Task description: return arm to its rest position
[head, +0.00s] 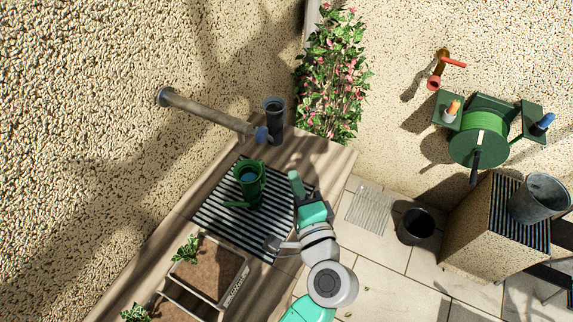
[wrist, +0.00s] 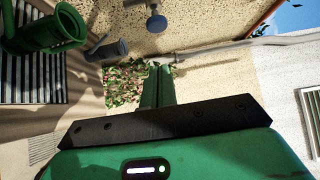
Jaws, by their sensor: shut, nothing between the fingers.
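My gripper (head: 295,182) is above the right part of the striped mat on the wooden bench, its green fingers pointing toward the back. In the wrist view its two green fingers (wrist: 157,88) are together with nothing between them. My arm comes in from the bottom of the head view. A green watering can (head: 249,186) stands on the striped mat (head: 217,216), to the left of my gripper and apart from it. The can also shows at the top left of the wrist view (wrist: 48,32).
A planter box (head: 221,267) is at front left. Flowering plants (head: 331,75) are behind. A hose reel (head: 480,131), grey bucket (head: 540,198) and black pot (head: 415,227) are right. Paving between is open.

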